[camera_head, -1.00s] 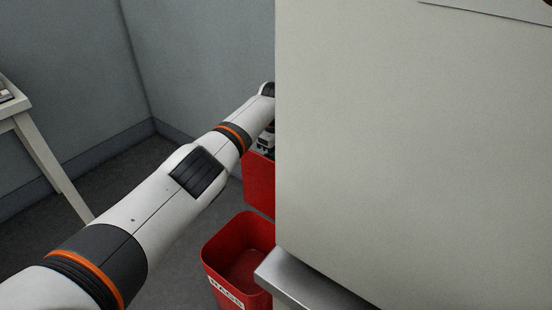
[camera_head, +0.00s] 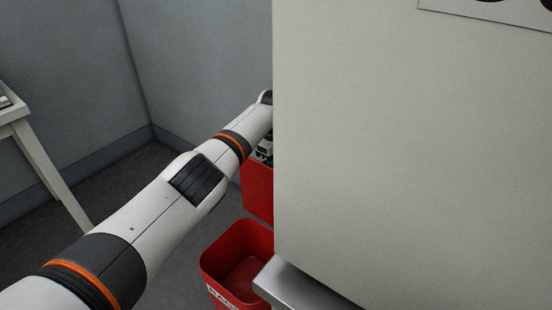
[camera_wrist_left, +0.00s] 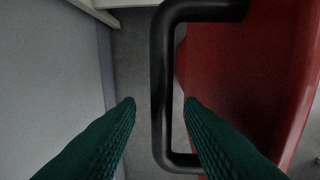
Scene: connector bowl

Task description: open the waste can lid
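The red waste can (camera_head: 238,268) stands on the floor at the lower middle of the head view, its top uncovered and its inside showing. Its red lid (camera_head: 257,192) stands raised and upright behind the opening, partly hidden by a pale panel. In the left wrist view, the lid (camera_wrist_left: 232,85) is at the right with a black bar handle (camera_wrist_left: 162,60). My left gripper (camera_wrist_left: 160,103) is open. Its green fingers lie on either side of the handle bar, with visible gaps. In the head view the gripper is mostly hidden. My right gripper is not in view.
A large pale panel (camera_head: 400,150) fills the right half of the head view, with a grey metal ledge (camera_head: 305,288) at its lower edge. A white table (camera_head: 40,160) stands at the left. Grey walls close off the back. Dark floor is clear between table and can.

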